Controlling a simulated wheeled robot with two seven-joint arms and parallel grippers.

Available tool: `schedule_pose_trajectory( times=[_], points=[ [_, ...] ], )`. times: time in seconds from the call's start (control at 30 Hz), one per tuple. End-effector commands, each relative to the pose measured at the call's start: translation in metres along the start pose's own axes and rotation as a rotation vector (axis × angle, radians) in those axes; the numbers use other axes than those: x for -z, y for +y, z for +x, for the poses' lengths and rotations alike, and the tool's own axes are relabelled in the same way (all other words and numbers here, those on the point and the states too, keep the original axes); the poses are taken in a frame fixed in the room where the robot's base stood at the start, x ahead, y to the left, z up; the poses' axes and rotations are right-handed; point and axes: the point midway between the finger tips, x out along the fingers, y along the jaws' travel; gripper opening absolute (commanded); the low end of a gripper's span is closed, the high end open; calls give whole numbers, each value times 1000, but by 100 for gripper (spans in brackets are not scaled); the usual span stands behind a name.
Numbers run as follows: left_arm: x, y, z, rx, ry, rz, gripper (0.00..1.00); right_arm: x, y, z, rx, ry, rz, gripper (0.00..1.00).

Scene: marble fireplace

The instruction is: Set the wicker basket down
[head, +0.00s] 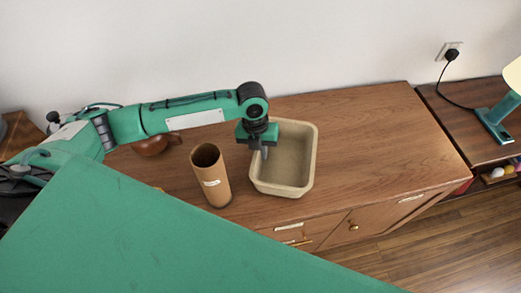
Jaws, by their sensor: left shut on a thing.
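The wicker basket (308,160) is a beige, open, rectangular container with rounded corners, and it looks empty. It is upright over the front middle of the wooden cabinet top (370,140). I cannot tell whether its base touches the wood. My left gripper (265,152) points down at the basket's left rear side and is shut on its wall. The fingertips partly cover that side. My right gripper is not in view.
A brown cardboard tube (212,180) stands close to the left of the basket. A reddish-brown pot (150,147) sits behind my left arm. The cabinet top right of the basket is clear. A green lamp (495,120) stands on a lower surface at far right.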

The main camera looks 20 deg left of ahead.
Motion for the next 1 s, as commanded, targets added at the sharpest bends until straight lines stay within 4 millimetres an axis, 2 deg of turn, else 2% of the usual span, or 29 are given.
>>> schedule_pose_trajectory(
  times=[0.17, 0.2, 0.3, 0.67, 0.77, 1.0],
  points=[
    [0, 0, 2, 1, 0, 0, 0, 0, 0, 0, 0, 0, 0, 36],
    [0, 0, 2, 0, 0, 0, 11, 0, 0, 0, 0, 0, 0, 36],
    [0, 0, 2, 0, 0, 0, 29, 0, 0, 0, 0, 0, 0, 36],
    [0, 0, -3, 0, -1, 0, 29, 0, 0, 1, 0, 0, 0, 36],
    [-2, 0, -15, 1, -3, 0, 29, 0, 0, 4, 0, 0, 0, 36],
    [-2, 0, -66, 1, -4, 0, 29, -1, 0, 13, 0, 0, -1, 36]
  ],
)
